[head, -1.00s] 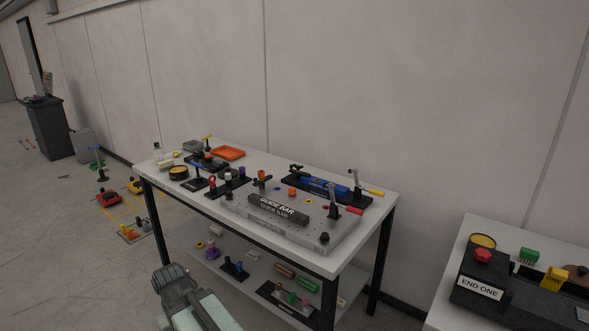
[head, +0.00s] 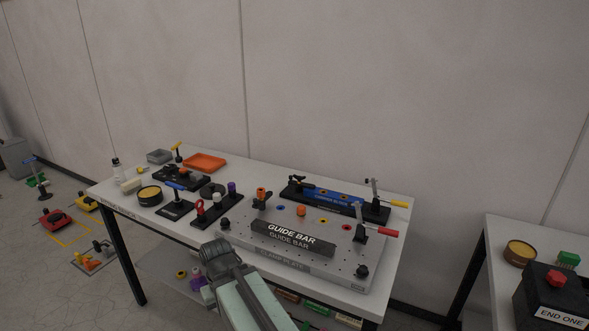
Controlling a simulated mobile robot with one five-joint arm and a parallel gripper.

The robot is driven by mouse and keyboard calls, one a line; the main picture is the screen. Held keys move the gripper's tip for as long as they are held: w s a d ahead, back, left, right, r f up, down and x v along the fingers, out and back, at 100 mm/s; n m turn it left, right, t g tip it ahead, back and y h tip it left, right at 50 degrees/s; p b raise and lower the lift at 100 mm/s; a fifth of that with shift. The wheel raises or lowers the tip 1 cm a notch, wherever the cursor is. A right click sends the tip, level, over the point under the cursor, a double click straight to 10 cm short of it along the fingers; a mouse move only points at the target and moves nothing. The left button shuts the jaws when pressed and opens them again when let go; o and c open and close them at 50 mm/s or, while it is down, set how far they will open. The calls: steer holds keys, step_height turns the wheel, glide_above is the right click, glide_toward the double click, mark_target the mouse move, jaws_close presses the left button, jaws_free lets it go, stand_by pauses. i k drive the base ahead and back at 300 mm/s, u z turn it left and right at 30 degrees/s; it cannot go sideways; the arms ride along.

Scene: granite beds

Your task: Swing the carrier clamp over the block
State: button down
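A blue block (head: 330,196) with dark lettering, too small to read surely, lies on a long black base (head: 295,194) at the back right of the workbench. A clamp (head: 374,190) with a yellow handle stands at the right end of that base. Its arm points up, clear of the block, and the handle sticks out to the right. My gripper (head: 218,256) is at the front edge of the bench, low in the head view, well apart from the clamp. Its fingers are not clear enough to tell open from shut.
A grey plate (head: 345,278) with a black guide bar (head: 292,239) and a red-handled clamp (head: 362,229) lies in front of the blue block. Small fixtures and an orange tray (head: 205,162) fill the left side. A second table (head: 500,232) stands at the right.

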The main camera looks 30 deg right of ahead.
mark_target(304, 185)
steer(key=u, duration=0.1)
steer(key=i, duration=1.35)
steer(key=u, duration=0.75)
steer(key=k, duration=0.85)
steer(key=u, duration=0.15)
steer(key=i, duration=0.9)
steer(key=z, duration=0.1)
